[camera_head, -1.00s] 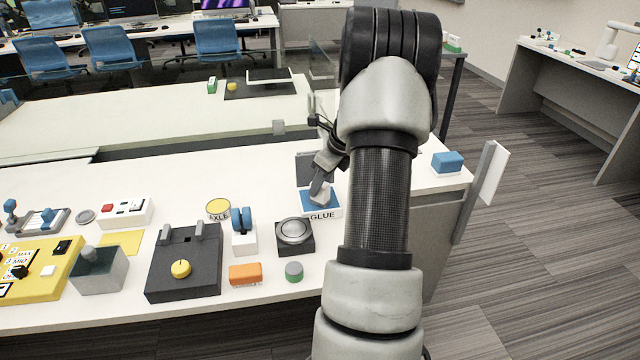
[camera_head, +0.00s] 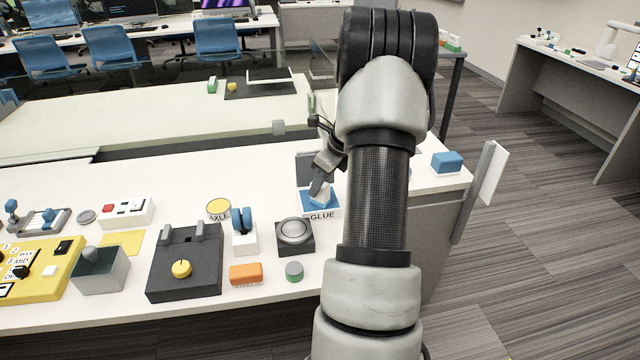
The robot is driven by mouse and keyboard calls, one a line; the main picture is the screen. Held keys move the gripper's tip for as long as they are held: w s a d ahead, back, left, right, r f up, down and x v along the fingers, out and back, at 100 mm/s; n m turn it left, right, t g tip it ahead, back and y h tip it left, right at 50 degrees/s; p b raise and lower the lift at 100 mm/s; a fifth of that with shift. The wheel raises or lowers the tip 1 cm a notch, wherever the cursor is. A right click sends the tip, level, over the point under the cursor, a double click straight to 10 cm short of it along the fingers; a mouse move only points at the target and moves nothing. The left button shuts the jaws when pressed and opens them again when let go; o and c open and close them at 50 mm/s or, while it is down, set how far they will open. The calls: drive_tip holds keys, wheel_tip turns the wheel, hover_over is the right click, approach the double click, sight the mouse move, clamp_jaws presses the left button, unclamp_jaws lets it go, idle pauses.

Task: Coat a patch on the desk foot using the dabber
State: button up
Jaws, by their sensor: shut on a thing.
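My gripper (camera_head: 318,186) points down over the blue pad marked GLUE (camera_head: 333,208) on the white desk, left of my arm. It is shut on a small pale piece, seemingly the dabber (camera_head: 320,198), whose lower end is at the pad. I cannot tell whether it touches the pad. My forearm hides the desk to the right of the pad. I cannot make out which part is the desk foot; the grey side of the desk (camera_head: 428,225) shows partly behind my arm.
A black box with a silver dome (camera_head: 294,232), an orange block (camera_head: 245,274) and a grey-green knob (camera_head: 294,271) stand close left of my arm. A blue block (camera_head: 447,161) sits at the right desk end, near an upright white panel (camera_head: 490,178). Floor on the right is clear.

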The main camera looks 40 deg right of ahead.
drive_tip(key=shift+f, duration=0.1)
wheel_tip(320, 180, up, 7)
drive_tip(key=p, duration=0.6)
drive_tip(key=shift+p, duration=0.3)
idle(0.8)
